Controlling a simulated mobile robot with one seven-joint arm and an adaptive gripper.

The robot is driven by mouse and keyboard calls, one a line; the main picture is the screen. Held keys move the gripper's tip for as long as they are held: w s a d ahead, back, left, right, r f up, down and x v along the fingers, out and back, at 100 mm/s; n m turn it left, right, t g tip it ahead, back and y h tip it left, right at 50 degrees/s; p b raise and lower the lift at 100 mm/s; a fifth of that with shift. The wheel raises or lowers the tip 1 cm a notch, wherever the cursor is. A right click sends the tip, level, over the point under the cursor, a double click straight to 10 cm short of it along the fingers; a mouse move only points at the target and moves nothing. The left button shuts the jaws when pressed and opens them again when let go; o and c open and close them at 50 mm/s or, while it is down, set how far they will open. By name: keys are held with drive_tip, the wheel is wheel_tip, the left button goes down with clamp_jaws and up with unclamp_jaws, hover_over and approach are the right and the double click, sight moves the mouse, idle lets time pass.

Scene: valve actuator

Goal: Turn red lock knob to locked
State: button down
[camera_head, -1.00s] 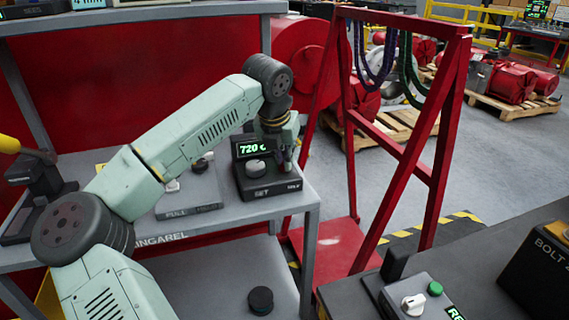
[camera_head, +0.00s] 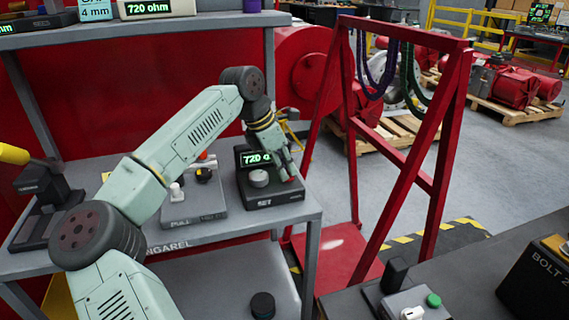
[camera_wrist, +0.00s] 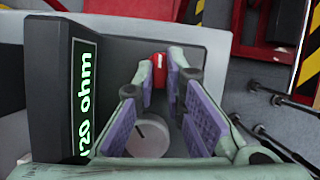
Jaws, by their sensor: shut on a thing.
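The red lock knob (camera_wrist: 159,72) is at the far edge of the black set device in the wrist view, between my fingertips. My gripper (camera_wrist: 160,66) is shut on it. A pale line marks the knob's top; its exact lock position cannot be read. In the head view my gripper (camera_head: 287,177) reaches down at the right side of the set device (camera_head: 275,198) and mostly hides the knob.
A device marked PULL (camera_head: 196,208) with small knobs stands left of the set device on the grey shelf (camera_head: 225,233). A red frame (camera_head: 352,150) stands to the right. A dark bench (camera_head: 470,262) is at lower right.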

drive_tip(key=shift+m, duration=0.5)
drive_tip(key=c, duration=1.7)
unclamp_jaws()
drive_tip(key=shift+o, duration=0.2)
drive_tip(key=v, duration=1.2)
drive_tip(key=shift+w, duration=0.15)
